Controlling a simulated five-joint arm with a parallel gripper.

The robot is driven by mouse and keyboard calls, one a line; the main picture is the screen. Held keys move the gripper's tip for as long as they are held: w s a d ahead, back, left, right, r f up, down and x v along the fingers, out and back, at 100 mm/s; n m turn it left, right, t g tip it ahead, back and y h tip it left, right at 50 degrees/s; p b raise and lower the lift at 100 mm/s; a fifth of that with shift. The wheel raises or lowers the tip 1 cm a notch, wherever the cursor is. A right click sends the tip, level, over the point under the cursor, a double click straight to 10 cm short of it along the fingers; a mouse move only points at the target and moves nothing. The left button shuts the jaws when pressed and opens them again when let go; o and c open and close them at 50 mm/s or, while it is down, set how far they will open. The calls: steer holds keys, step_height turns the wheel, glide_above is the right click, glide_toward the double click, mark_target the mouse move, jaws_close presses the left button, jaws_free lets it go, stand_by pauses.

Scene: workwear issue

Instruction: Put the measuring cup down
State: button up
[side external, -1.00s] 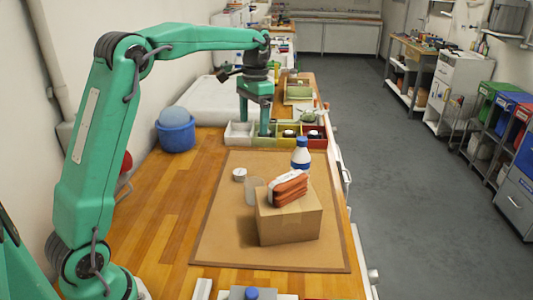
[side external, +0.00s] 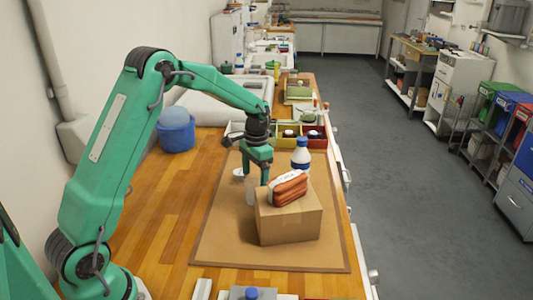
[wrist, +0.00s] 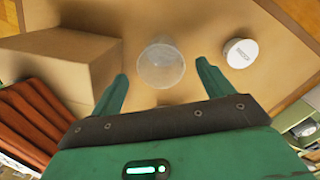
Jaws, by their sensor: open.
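The measuring cup (side external: 250,192) is a clear, colourless cup on the brown mat (side external: 225,235), just left of the cardboard box. In the wrist view the cup (wrist: 161,68) shows its round rim, ahead of my jaws and roughly centred between them. My gripper (side external: 255,174) is above and close to the cup in the side view, pointing down. Its two fingers (wrist: 162,72) are spread apart with nothing held between them. The fingers partly cover the cup in the side view, so I cannot tell whether they touch it.
A cardboard box (side external: 290,225) with a red-brown and white bundle (side external: 288,188) on it stands right beside the cup. A white round lid-like item (wrist: 240,53) lies on the other side. A blue-and-white bottle (side external: 301,155) stands behind the box. The mat's near left is clear.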

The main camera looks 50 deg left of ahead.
steer(key=shift+s+f, duration=0.15)
steer(key=shift+f, duration=1.65)
steer(key=shift+s+f, duration=0.15)
steer(key=shift+f, duration=1.6)
steer(key=c, duration=1.1)
steer(key=shift+r, duration=0.1)
steer(key=shift+c, duration=0.2)
step_height(320, 180, up, 10)
